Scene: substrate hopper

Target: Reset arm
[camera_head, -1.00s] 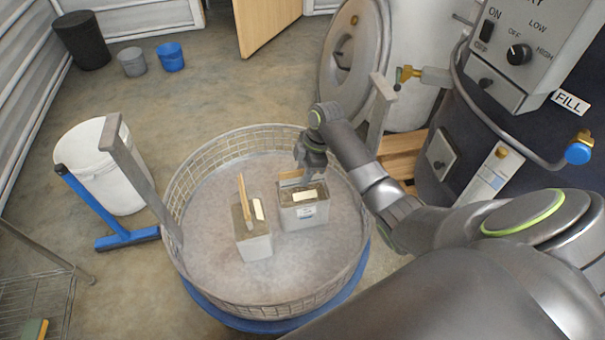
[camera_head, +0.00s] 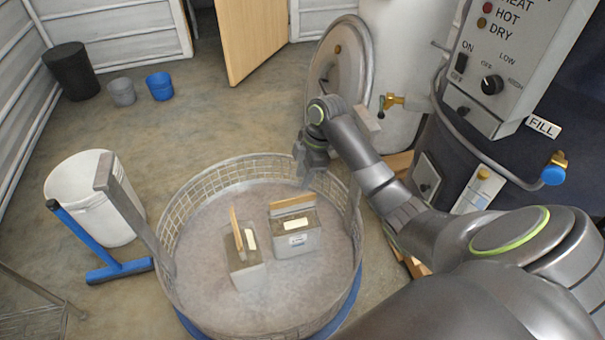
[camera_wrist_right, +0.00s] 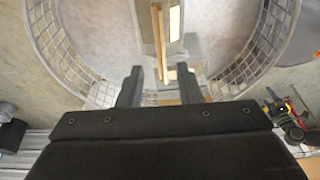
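My right gripper (camera_head: 312,180) hangs over the far rim side of the round wire basket (camera_head: 172,222), behind and apart from the boxes. In the right wrist view, the right gripper (camera_wrist_right: 160,75) shows two dark fingers spread apart with nothing held between them. Two grey metal boxes stand in the basket: the right box (camera_head: 298,241) and the left box (camera_head: 246,276). Each has a light label and a wooden board upright at its top. The wooden board (camera_wrist_right: 159,40) of one box shows beyond the fingers. My left gripper is out of view.
A control panel machine (camera_head: 500,90) and a round steel door (camera_head: 337,65) stand at the right and back. A white bucket (camera_head: 95,205) and blue squeegee (camera_head: 110,262) are left of the basket. Open floor lies behind it.

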